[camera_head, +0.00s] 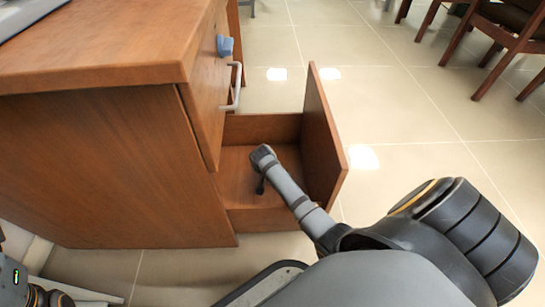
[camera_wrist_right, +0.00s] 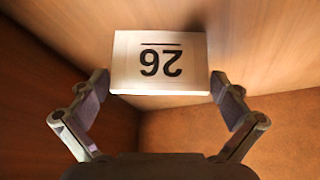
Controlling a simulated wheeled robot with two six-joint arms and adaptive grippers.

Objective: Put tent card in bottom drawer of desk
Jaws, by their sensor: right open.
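The white tent card (camera_wrist_right: 160,62) shows a black "26", upside down in the right wrist view. It is inside the open bottom drawer (camera_head: 325,140) of the wooden desk, against a wooden surface. My right gripper (camera_wrist_right: 160,85) is open, with one finger on each side of the card's near edge and apparently a small gap. In the head view my right gripper (camera_head: 261,168) reaches down into the drawer, and the card is not visible there. I cannot tell whether the card lies flat or stands.
The desk (camera_head: 110,150) fills the left, with a closed upper drawer (camera_head: 207,90), a metal handle (camera_head: 238,88) and a blue object (camera_head: 225,45) above it. The drawer's walls stand close around my right gripper. Tiled floor (camera_head: 400,120) is clear to the right; chairs (camera_head: 505,40) stand behind.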

